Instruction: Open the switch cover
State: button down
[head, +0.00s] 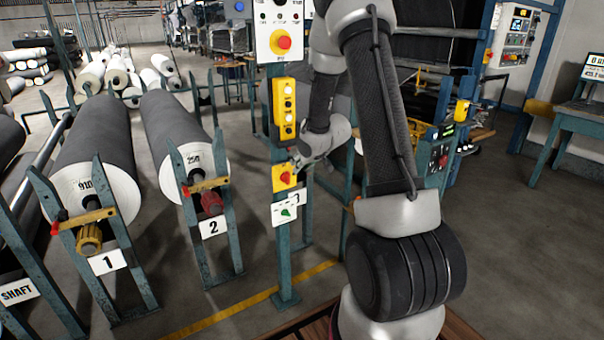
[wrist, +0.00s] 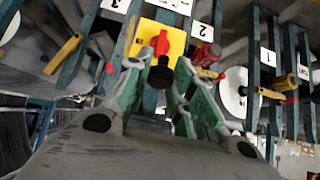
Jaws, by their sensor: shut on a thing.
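A yellow switch box (head: 284,177) with a red switch handle (head: 285,178) is on a teal post in the head view. In the wrist view, the yellow switch plate (wrist: 177,41) and its red handle (wrist: 161,42) are straight ahead. A short black knob (wrist: 160,76) stands out in front of the plate. My gripper (wrist: 161,72) has its green fingers on both sides of the black knob and is shut on it. In the head view, my gripper (head: 299,168) is at the right side of the switch box. Its fingertips are too small there to make out.
Above is a yellow button box (head: 284,110) and a panel with a red button (head: 283,42). Below is a white plate with a green part (head: 286,212). Grey rolls on racks (head: 90,150) stand left. Open floor (head: 500,250) lies right.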

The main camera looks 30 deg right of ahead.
jog(key=shift+w+r, duration=0.35)
jog(key=shift+r, duration=0.2)
jog(key=shift+w+r, duration=0.35)
jog(key=shift+r, duration=0.2)
jog(key=shift+w+r, duration=0.6)
jog(key=shift+r, duration=0.05)
jog(key=c, duration=1.2)
grip_release()
jog(key=shift+f, duration=0.15)
jog(key=v, duration=1.2)
